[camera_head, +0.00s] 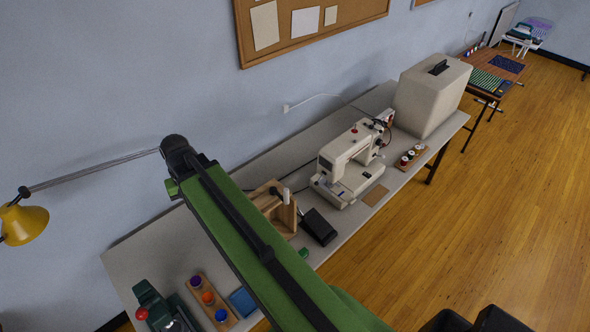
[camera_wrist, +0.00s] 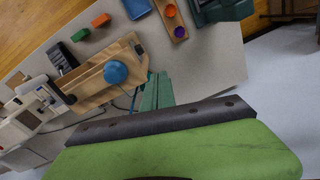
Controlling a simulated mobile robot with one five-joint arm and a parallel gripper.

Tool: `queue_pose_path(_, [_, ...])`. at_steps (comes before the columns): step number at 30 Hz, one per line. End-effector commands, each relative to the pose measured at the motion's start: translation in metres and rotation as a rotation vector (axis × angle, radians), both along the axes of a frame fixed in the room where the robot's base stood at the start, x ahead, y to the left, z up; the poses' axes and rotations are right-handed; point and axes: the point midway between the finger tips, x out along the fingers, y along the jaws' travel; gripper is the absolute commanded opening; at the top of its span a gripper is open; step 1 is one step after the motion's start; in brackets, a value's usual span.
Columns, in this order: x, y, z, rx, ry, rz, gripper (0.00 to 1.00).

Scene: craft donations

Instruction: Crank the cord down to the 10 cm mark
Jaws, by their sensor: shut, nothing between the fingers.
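A wooden frame (camera_wrist: 95,84) with a round blue knob (camera_wrist: 115,72) shows in the wrist view. In the head view the same frame (camera_head: 288,217) stands on the table, partly hidden behind my arm, with a small white upright piece (camera_head: 286,196) at it. I cannot make out a cord or a 10 cm mark. My gripper (camera_wrist: 156,90) shows as two narrow green fingers close together, shut and empty. In the picture they lie just right of the blue knob, apart from it. The head view does not show the fingers clearly.
A sewing machine (camera_head: 345,165) and a black pedal (camera_head: 319,227) stand right of the frame. A large beige cover (camera_head: 431,95) is farther back. A wooden rack (camera_head: 210,300) with coloured spools and a blue box (camera_head: 242,302) lie at the front. A yellow lamp (camera_head: 24,222) hangs left.

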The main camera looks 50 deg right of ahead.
Motion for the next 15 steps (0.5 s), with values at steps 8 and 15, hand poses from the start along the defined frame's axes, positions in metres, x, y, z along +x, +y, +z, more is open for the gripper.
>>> queue_pose_path(8, [-0.022,-0.154,0.012,0.085,0.057,-0.593,0.00])
queue_pose_path(15, [-0.096,-0.306,0.015,0.188,0.128,-1.224,0.00])
